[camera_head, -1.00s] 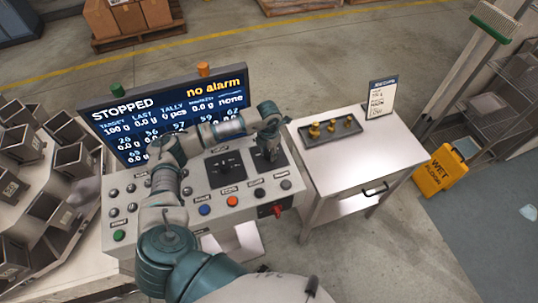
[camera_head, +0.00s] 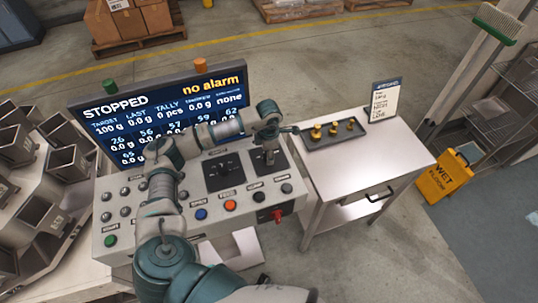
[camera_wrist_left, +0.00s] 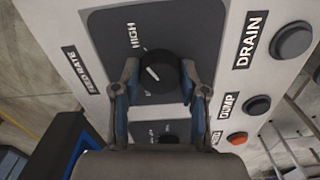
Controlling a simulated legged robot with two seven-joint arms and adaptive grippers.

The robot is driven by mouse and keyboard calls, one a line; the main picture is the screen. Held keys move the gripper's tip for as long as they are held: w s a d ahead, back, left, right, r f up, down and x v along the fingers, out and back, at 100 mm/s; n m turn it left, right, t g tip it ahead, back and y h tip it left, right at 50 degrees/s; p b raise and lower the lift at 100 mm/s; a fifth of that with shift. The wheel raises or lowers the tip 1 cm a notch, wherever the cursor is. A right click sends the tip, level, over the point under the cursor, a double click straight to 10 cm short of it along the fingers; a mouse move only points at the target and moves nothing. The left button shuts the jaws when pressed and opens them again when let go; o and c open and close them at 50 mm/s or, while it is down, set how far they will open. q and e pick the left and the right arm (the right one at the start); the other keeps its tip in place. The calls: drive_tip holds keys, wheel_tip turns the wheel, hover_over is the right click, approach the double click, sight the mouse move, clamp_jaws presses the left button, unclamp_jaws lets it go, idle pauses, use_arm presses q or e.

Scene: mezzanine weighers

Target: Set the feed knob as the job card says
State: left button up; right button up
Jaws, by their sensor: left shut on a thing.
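The feed rate knob (camera_wrist_left: 158,72) is a round black knob with a white pointer mark, on a dark plate labelled FEED RATE, with HIGH printed near it. My left gripper (camera_wrist_left: 157,84) has its two fingers on either side of the knob and is shut on it. My right gripper is out of view.
The console (camera_head: 250,215) carries several buttons and a red switch (camera_head: 277,215). The display (camera_head: 160,110) reads STOPPED and no alarm. A tray (camera_head: 312,147) with brass weights (camera_head: 333,129) sits on the side table (camera_head: 385,160).

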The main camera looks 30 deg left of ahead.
use_arm(q)
drive_tip(key=shift+f, duration=0.1)
drive_tip(key=o, duration=1.1)
drive_tip(key=shift+o, duration=0.2)
drive_tip(key=shift+r, duration=0.4)
wheel_tip(320, 180, up, 11)
drive_tip(key=shift+w+a, duration=0.1)
